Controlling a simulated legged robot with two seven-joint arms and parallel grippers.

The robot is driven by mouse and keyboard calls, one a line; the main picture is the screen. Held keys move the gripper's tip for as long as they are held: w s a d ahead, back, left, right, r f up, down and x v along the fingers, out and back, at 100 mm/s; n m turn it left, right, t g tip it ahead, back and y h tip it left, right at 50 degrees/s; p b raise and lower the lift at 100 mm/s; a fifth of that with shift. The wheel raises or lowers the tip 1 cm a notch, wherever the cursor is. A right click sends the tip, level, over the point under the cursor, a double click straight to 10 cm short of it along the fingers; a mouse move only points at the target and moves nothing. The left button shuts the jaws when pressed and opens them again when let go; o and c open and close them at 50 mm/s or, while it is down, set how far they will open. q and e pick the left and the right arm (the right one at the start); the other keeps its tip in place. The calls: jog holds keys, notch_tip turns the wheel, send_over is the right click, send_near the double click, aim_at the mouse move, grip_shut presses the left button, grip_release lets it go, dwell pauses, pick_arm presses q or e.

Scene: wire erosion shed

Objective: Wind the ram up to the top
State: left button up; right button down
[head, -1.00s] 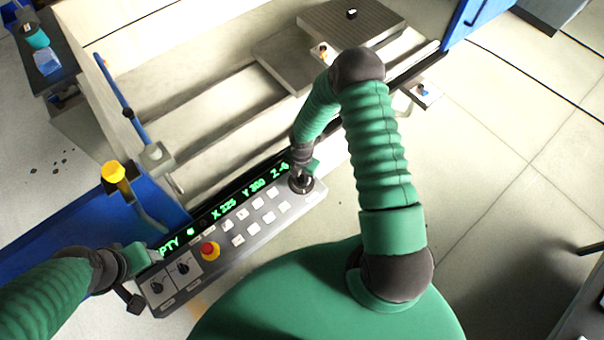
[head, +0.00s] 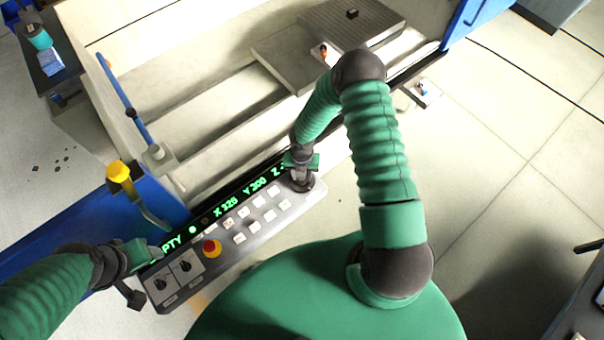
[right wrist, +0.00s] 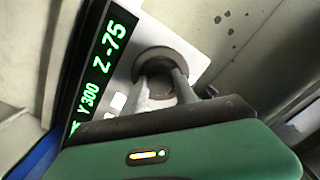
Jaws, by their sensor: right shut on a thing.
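A grey control panel (head: 251,226) lies below me, with a green display (head: 228,205) along its far edge. In the right wrist view the display (right wrist: 102,60) reads Y300 and Z -75. A dark round knob (head: 309,186) sits at the panel's right end; it also shows in the right wrist view (right wrist: 158,57). My right gripper (head: 302,178) points down onto this knob and is shut on it. My left gripper (head: 152,250) is at the panel's left end; its fingers are too unclear to read. I cannot make out the ram in these views.
The panel carries a red stop button (head: 211,248), white keys and two rotary switches. A yellow-capped lever (head: 119,172) stands left of it. The machine's pale tank (head: 215,120) lies beyond, with a grey plate (head: 340,25) at its far side. Open floor is at the right.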

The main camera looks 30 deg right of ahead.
jog(key=c, duration=1.3)
grip_release()
jog(key=o, duration=0.3)
notch_tip(320, 180, up, 17)
jog(key=shift+f+b, duration=0.2)
jog(key=shift+b, duration=0.15)
jog(key=shift+w, duration=0.1)
